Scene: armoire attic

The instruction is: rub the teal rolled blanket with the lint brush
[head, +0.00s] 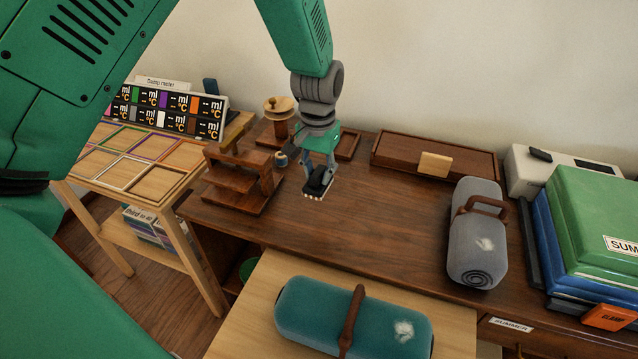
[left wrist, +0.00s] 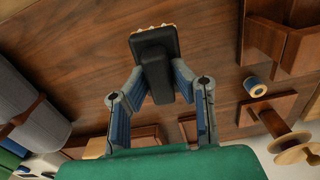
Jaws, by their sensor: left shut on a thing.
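The teal rolled blanket (head: 318,312) lies on a light wooden board at the front of the head view. A brown strap goes around it and a pale lint patch (head: 403,330) sits near its right end. My left gripper (head: 318,172) is shut on the black lint brush (head: 319,183) over the dark wooden desk. In the left wrist view the brush (left wrist: 155,55) is between the two fingers, its pale bristles pointing away from the palm. I cannot tell whether the bristles touch the desk. My right gripper is not in view.
A grey rolled blanket (head: 476,252) with a strap and lint patch lies at the right of the desk (head: 370,225). A stepped wooden rack (head: 238,183) stands left of the gripper. Stacked boxes (head: 595,225) are at far right. The desk's middle is clear.

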